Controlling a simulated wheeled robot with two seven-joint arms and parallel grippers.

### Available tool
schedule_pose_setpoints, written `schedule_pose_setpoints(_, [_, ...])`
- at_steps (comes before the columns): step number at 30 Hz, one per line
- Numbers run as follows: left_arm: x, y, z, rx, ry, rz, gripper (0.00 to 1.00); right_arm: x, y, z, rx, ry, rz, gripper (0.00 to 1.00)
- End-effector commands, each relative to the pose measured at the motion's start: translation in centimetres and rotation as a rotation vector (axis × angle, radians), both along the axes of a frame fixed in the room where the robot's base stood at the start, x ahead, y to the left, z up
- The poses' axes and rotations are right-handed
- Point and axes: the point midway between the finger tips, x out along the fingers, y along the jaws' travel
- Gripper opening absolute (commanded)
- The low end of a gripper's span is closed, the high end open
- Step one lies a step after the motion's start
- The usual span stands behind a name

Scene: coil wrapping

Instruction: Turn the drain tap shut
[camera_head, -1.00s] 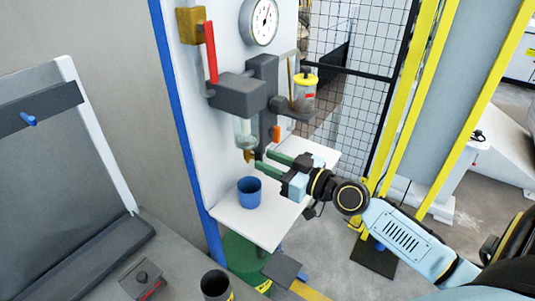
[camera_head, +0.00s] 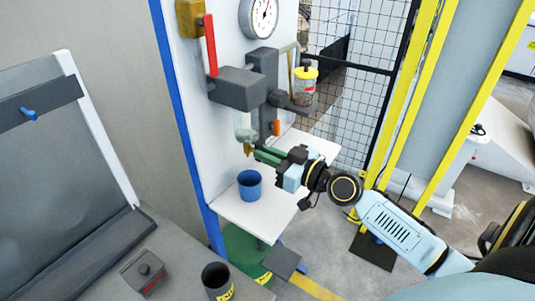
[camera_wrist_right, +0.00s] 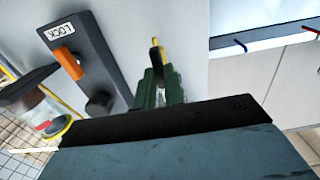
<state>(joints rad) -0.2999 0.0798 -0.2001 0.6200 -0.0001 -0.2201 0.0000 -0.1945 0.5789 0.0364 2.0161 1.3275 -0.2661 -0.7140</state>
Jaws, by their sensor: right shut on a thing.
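The drain tap (camera_head: 247,149) is a small brass-yellow piece under the clear bowl (camera_head: 243,126) of the grey wall unit. My right gripper (camera_head: 257,155) reaches it from the right with its green fingers close together. In the right wrist view the yellow tap (camera_wrist_right: 156,52) stands at the tips of the green fingers (camera_wrist_right: 158,82), which are shut on it. The fingers hide part of the tap, so its exact angle is hard to tell. My left gripper is out of view.
A blue cup (camera_head: 250,185) stands on the white shelf (camera_head: 240,214) below the tap. A red lever (camera_head: 211,45), a gauge (camera_head: 262,15), an orange lever (camera_head: 276,128) and a yellow-capped jar (camera_head: 304,87) are near. A mesh fence (camera_head: 345,110) stands behind.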

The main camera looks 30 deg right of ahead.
Motion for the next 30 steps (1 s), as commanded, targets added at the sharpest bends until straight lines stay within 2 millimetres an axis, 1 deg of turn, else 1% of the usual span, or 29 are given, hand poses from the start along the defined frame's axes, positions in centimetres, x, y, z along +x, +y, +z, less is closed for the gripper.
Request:
schedule_pose_setpoints(5, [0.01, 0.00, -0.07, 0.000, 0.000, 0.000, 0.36, 0.00, -0.03, 0.01, 0.041, 0.017, 0.000, 0.00])
schedule_pose_setpoints(11, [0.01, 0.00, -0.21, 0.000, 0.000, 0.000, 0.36, 0.03, -0.10, 0.00, 0.152, 0.063, 0.001, 0.00])
schedule_pose_setpoints(30, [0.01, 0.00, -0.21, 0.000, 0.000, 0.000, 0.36, 0.16, -0.36, -0.05, 0.709, 0.291, 0.000, 0.00])
